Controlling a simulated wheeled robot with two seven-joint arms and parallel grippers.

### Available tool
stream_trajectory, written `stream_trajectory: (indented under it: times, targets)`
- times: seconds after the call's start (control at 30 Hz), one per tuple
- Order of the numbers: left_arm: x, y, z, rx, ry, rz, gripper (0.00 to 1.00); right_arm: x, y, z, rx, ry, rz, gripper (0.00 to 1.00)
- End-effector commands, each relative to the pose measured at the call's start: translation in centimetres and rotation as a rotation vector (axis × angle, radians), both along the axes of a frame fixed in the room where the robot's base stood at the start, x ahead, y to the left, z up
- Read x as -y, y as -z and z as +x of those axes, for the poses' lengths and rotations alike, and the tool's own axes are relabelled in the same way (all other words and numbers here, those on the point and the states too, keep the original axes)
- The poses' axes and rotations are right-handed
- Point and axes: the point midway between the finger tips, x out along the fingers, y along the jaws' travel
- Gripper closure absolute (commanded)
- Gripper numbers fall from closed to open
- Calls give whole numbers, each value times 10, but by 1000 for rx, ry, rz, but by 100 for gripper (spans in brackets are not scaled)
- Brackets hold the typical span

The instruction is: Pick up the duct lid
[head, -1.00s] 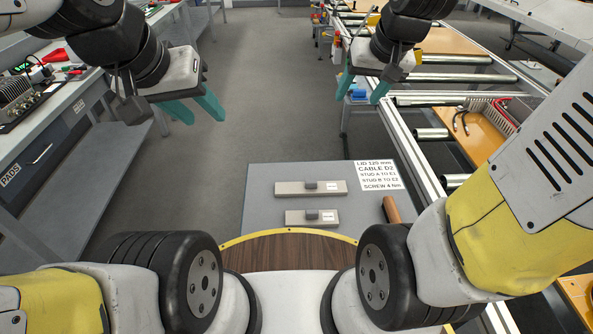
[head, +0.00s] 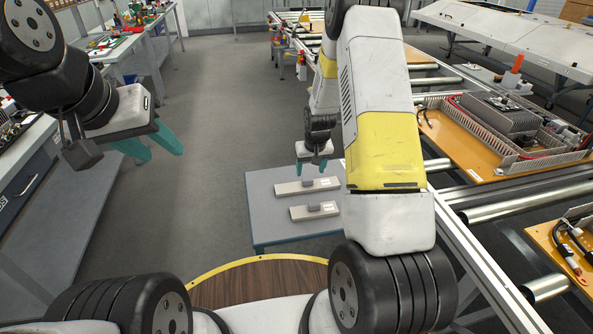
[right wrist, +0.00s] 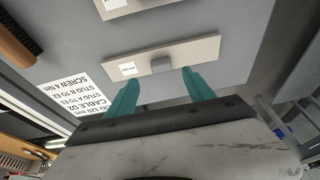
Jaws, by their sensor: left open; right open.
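Two flat pale grey bars, each with a darker grey block on top and a small white label, lie on a low grey table (head: 262,212). The longer bar (head: 289,190) is the farther one. The shorter bar (head: 300,214) lies nearer to me. My right gripper (head: 310,171) is open and empty just above the longer bar. In the right wrist view, its teal fingers (right wrist: 161,76) point at the long bar (right wrist: 202,50), near its grey block and apart from it. The shorter bar (right wrist: 125,6) is cut by the top edge there. My left gripper (head: 165,154) is open, empty and far from the table.
A printed sheet (right wrist: 72,92) and a brown handle (right wrist: 17,42) lie on the table; my right arm hides that side in the head view. A roller conveyor (head: 505,208) with orange boards (head: 452,143) runs at the right. A workbench (head: 45,165) stands left, with open floor between.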

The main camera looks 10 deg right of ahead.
Motion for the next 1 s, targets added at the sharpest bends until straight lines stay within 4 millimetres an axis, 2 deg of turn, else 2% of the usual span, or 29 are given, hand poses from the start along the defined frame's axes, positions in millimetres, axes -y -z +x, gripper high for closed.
stream_trajectory:
  times: [0.4, 0.7, 0.77, 1.0]
  targets:
    - [0, 0, 0, 0, 0, 0, 58, -4, 54, 15, -2, -1, 1, 38]
    - [0, 0, 0, 0, 0, 0, 58, -4, 59, 18, 0, 0, 1, 38]
    - [0, 0, 0, 0, 0, 0, 58, -4, 59, 18, 0, 0, 1, 46]
    - [0, 0, 0, 0, 0, 0, 58, -4, 59, 18, -1, 0, 1, 93]
